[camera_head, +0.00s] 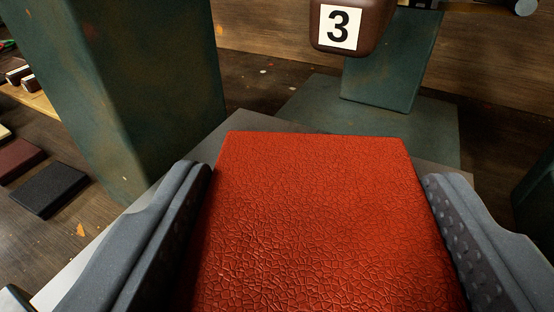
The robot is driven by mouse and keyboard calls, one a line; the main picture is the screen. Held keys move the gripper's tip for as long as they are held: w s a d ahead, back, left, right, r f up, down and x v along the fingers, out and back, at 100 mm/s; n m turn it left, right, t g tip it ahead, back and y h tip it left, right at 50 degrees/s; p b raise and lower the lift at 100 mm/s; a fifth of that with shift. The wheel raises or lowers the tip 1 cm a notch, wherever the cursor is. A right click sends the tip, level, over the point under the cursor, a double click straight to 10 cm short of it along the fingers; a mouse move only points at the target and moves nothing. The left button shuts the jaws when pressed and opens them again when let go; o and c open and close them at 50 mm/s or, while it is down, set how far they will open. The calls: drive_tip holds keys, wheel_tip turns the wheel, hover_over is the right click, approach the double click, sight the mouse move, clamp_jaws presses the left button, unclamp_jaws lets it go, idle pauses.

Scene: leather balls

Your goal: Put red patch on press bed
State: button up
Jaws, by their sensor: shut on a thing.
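The red patch (310,215) is a flat, square-looking piece of cracked red leather that fills the lower middle of the view. My gripper (318,185) is shut on it, with one grey finger along its left edge and one along its right edge. Its near end is cut off by the bottom of the picture. A grey flat surface (250,123), which may be the press bed, shows behind and to the left of the patch. The patch hides most of that surface, and I cannot tell whether the two touch.
A thick green column (130,90) stands close on the left. A brown block with a number 3 label (340,27) hangs ahead, before a green post (390,70) on a green base (430,130). Dark patches (48,190) lie on the wooden surface at left.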

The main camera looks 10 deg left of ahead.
sight(288, 254)
drive_tip(key=shift+w+a+f, duration=0.1)
drive_tip(key=shift+w+a, duration=0.15)
drive_tip(key=shift+w, duration=0.45)
drive_tip(key=shift+w+a+f, duration=0.1)
drive_tip(key=shift+w+a, duration=0.1)
drive_tip(key=shift+w, duration=0.45)
wheel_tip(288, 254, down, 4)
drive_tip(key=shift+r+b, duration=0.2)
drive_tip(key=shift+b, duration=0.7)
drive_tip(key=shift+r, duration=0.1)
drive_tip(key=o, duration=1.1)
drive_tip(key=shift+c, duration=0.2)
drive_tip(key=shift+s+r, duration=0.15)
drive_tip(key=shift+s, duration=0.3)
drive_tip(key=s+r+p, duration=0.1)
drive_tip(key=s, duration=1)
drive_tip(key=shift+d+r, duration=0.3)
